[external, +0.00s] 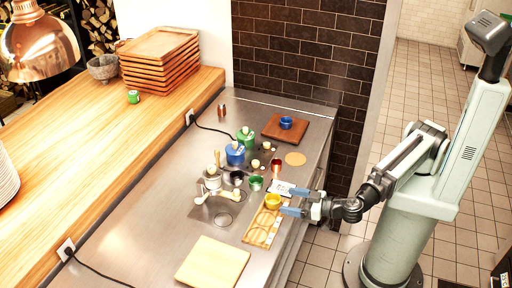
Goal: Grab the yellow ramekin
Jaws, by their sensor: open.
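The yellow ramekin (272,202) sits upright at the far end of a slotted wooden tray (251,236), near the counter's right edge. My gripper (287,201) reaches in from the right with its two blue fingers apart. The fingertips are close to the ramekin's right side, one toward its far side and one toward its near side. I cannot tell whether they touch it. Nothing shows between the fingers.
A white card-like item (280,187) lies just beyond the ramekin. A green cup (256,183), a red cup (277,165) and blue and green canisters (235,154) stand close by. A cutting board (213,262) lies nearer. The steel counter's left side is clear.

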